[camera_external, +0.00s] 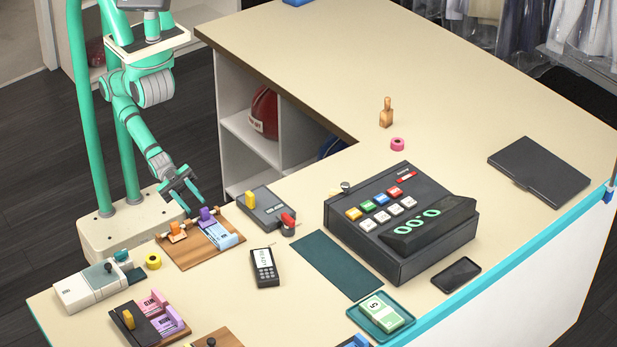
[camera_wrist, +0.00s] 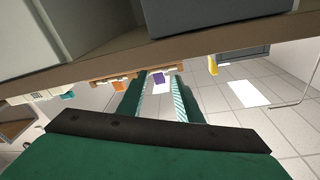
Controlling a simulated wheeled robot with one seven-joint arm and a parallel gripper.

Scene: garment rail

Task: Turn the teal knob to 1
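A white device (camera_external: 85,290) sits at the left end of the counter. It has a small teal piece (camera_external: 121,255) at its back that may be the teal knob, a dark ball-topped lever (camera_external: 108,267) and a dark teal part at its right end. I cannot read any dial numbers. In the wrist view a pale device (camera_wrist: 35,97) with a teal part (camera_wrist: 68,96) shows small at the left. My gripper (camera_external: 195,207) is open and empty, above the wooden board and to the right of the white device. Its fingers (camera_wrist: 157,82) stand apart in the wrist view.
Below my gripper is a wooden board (camera_external: 185,257) with orange and purple holders. The counter's back right is mostly clear.

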